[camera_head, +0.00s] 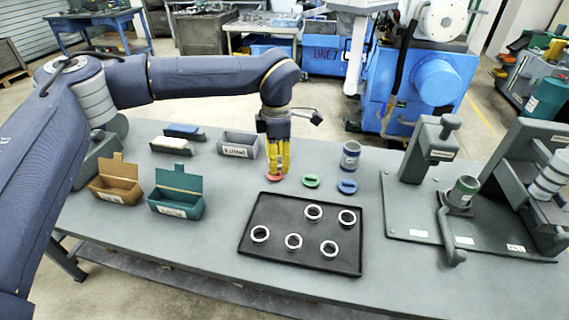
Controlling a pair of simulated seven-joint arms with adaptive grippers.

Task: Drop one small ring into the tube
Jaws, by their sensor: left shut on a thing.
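My left gripper (278,165) has yellow fingers and points down near the middle of the table. It is shut on a small red round piece (274,178), which is at or just above the tabletop. A green round piece (311,181) and a blue one (347,187) lie to its right. A grey tube with a blue band (351,156) stands upright behind the blue piece. Several silver rings (293,242) lie flat in a black tray (262,268) in front. My right gripper is not in view.
Brown (117,184), teal (177,206) and grey (238,151) bins stand at the left. Bare tabletop lies between the teal bin and the tray.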

